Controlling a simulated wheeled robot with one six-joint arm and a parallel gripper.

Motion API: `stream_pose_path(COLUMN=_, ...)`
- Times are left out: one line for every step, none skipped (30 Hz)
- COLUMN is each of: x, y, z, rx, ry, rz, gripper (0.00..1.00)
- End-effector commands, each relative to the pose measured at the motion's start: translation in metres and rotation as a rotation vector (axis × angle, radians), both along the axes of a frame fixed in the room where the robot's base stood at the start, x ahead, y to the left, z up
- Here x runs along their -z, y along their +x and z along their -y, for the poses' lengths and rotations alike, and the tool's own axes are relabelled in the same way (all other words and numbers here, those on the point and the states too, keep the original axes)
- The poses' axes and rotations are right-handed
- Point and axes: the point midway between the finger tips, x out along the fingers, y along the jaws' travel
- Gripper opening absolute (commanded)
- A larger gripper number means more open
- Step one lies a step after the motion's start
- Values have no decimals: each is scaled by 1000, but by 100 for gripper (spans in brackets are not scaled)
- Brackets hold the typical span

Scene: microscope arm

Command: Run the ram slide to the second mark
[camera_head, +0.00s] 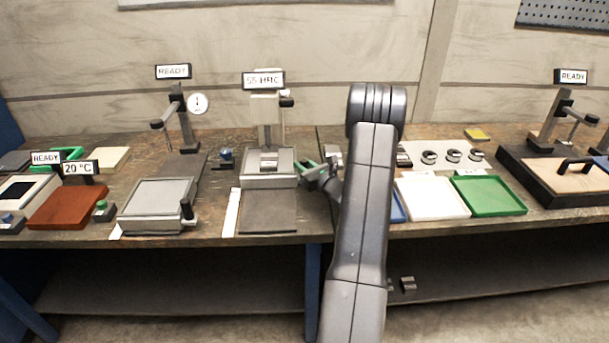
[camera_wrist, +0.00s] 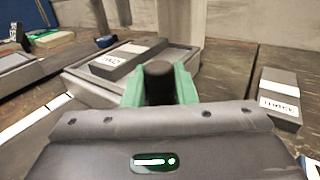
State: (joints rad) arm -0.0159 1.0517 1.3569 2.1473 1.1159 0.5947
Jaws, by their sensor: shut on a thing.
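The slide (camera_head: 284,157) is a grey plate on the bed of the stand whose sign reads 55 HRC (camera_head: 263,80). A small labelled block lies on the plate, which also shows in the wrist view (camera_wrist: 85,92). My gripper (camera_head: 318,172) is at the right side of the slide. Its green fingers (camera_wrist: 160,90) are shut around the knob in the wrist view. A white strip (camera_head: 232,212) runs along the bed's left side. Its marks are too small to read.
Right of the slide lies a loose labelled block (camera_wrist: 280,97). A white tray (camera_head: 432,198) and a green tray (camera_head: 488,195) lie further right. Another stand with a dial (camera_head: 197,103) and a grey plate (camera_head: 160,196) stand to the left. The dark bed front (camera_head: 268,212) is clear.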

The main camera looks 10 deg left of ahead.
Motion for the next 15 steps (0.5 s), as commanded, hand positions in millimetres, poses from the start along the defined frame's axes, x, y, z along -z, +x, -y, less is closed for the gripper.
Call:
stream_pose_path(x=2, y=4, z=-1, rx=-1, ry=0, rz=0, gripper=0)
stream_pose_path(x=1, y=5, z=-2, rx=-1, ry=0, rz=0, gripper=0)
stream_pose_path(x=1, y=6, z=-2, rx=0, ry=-1, rz=-1, gripper=0)
stream_pose_path(x=0, y=6, z=-2, rx=1, ry=-1, rz=-1, gripper=0)
stream_pose_path(x=0, y=6, z=-2, rx=1, ry=0, rz=-1, gripper=0)
stream_pose_path(x=0, y=7, z=-2, rx=1, ry=0, rz=-1, gripper=0)
stream_pose_path(x=0, y=7, z=-2, rx=2, ry=-1, rz=-1, gripper=0)
stream_pose_path(x=-1, y=7, z=-2, rx=2, ry=0, rz=0, gripper=0)
stream_pose_path(x=-1, y=7, z=-2, rx=2, ry=0, rz=0, gripper=0)
stream_pose_path(x=-1, y=7, z=-2, rx=2, ry=0, rz=0, gripper=0)
stream_pose_path(x=-1, y=7, z=-2, rx=3, ry=0, rz=0, gripper=0)
stream_pose_path(x=-1, y=7, z=-1, rx=3, ry=1, rz=1, gripper=33)
stream_pose_path(x=-1, y=7, z=-1, rx=3, ry=1, rz=1, gripper=39)
stream_pose_path(x=-1, y=7, z=-2, rx=3, ry=1, rz=1, gripper=44)
stream_pose_path(x=-1, y=7, z=-1, rx=3, ry=0, rz=0, gripper=45)
